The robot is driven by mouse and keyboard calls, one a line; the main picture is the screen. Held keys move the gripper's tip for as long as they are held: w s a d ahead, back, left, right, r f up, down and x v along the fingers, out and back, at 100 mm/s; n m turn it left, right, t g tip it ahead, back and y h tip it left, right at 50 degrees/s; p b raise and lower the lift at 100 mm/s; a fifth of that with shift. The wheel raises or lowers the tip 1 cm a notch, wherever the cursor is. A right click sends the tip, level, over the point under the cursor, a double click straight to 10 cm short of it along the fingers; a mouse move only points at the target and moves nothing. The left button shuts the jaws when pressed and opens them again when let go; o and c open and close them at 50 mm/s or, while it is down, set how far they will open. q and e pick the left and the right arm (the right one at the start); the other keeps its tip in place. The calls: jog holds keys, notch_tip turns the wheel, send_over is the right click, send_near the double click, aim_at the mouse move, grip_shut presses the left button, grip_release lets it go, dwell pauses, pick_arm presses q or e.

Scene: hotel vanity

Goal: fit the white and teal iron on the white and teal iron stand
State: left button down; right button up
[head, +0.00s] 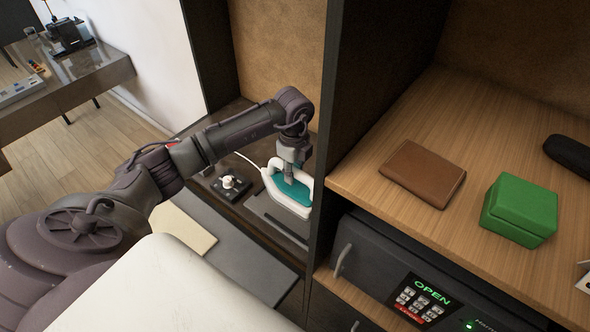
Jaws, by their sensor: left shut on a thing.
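The white and teal iron (272,179) is in the dark recess left of the tall dark panel, with a pale cord running from its back. My left gripper (289,180) points down from above and is shut on the iron, covering part of its upper side. White and teal surfaces show around and below the fingers. I cannot tell the iron stand apart from the iron here, or whether the two touch. My right gripper is not in view.
The dark panel (345,120) stands close right of my gripper. A small black box with a white knob (231,182) lies left of the iron. The right shelf holds a brown wallet (423,174) and green box (520,209), above a safe (400,270) reading OPEN.

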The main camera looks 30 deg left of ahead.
aim_at(294, 187)
pick_arm(q)
jog(key=shift+w+d+f+b, duration=0.1)
jog(key=shift+w+f+b, duration=0.1)
jog(key=shift+f+b, duration=1.9)
jog(key=shift+f, duration=0.9)
jog(key=shift+s, duration=0.1)
jog(key=shift+f+b, duration=0.45)
jog(key=shift+f, duration=0.3)
jog(key=shift+f+b, duration=0.55)
jog(key=shift+f, duration=0.25)
dwell(0.3)
jog(key=c, duration=0.9)
grip_release()
jog(key=shift+s, duration=0.1)
jog(key=shift+o, duration=0.2)
jog(key=shift+f, duration=0.1)
